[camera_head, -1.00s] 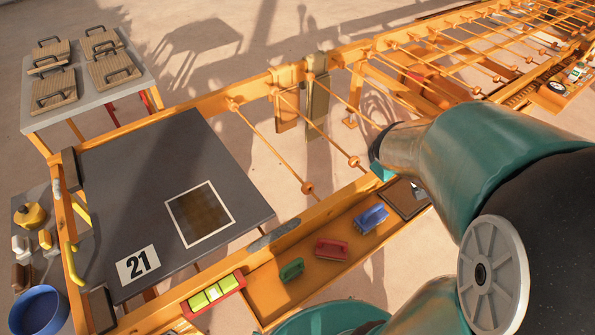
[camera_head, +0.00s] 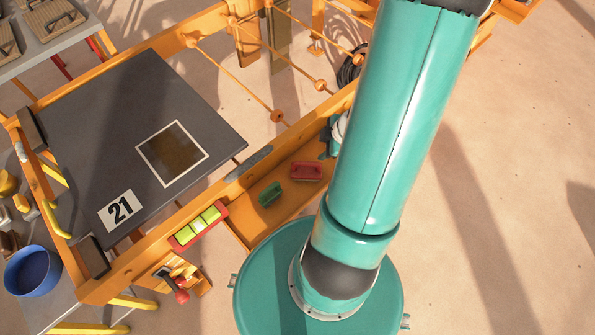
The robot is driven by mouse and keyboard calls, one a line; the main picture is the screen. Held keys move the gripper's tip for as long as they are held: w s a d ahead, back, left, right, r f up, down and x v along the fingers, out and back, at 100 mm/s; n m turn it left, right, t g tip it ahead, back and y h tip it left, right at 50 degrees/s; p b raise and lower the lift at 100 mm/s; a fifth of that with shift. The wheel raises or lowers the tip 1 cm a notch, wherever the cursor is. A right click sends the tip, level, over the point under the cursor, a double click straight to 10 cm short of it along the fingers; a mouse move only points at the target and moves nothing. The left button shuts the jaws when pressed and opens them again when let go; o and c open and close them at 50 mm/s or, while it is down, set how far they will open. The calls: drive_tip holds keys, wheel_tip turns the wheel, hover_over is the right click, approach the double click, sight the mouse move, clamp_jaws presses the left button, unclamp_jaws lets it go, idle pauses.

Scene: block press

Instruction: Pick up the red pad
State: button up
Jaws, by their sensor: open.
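The red pad (camera_head: 306,171), a small block with a handle on top, lies in the orange tray (camera_head: 240,227) along the front of the frame. The green pad (camera_head: 270,194) lies to its left, apart from it. My large teal arm stands just right of the red pad in the picture and hides the tray's right part. A small teal and white part of my arm shows just above and right of the red pad. My gripper's fingers cannot be made out; they are out of view or hidden behind the arm.
A dark board (camera_head: 100,130) with a white-outlined square and the number 21 lies left of the tray. A red-ended level (camera_head: 199,225) sits on the orange rail. A red-knobbed lever (camera_head: 181,294) and a blue bucket (camera_head: 33,271) are at lower left. The floor at right is clear.

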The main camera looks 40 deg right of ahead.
sight(307, 163)
drive_tip(key=x, duration=0.9)
drive_tip(key=s+x, duration=0.1)
drive_tip(key=x, duration=0.4)
drive_tip(key=shift+a+f, duration=0.25)
drive_tip(key=shift+a, duration=0.15)
clamp_jaws()
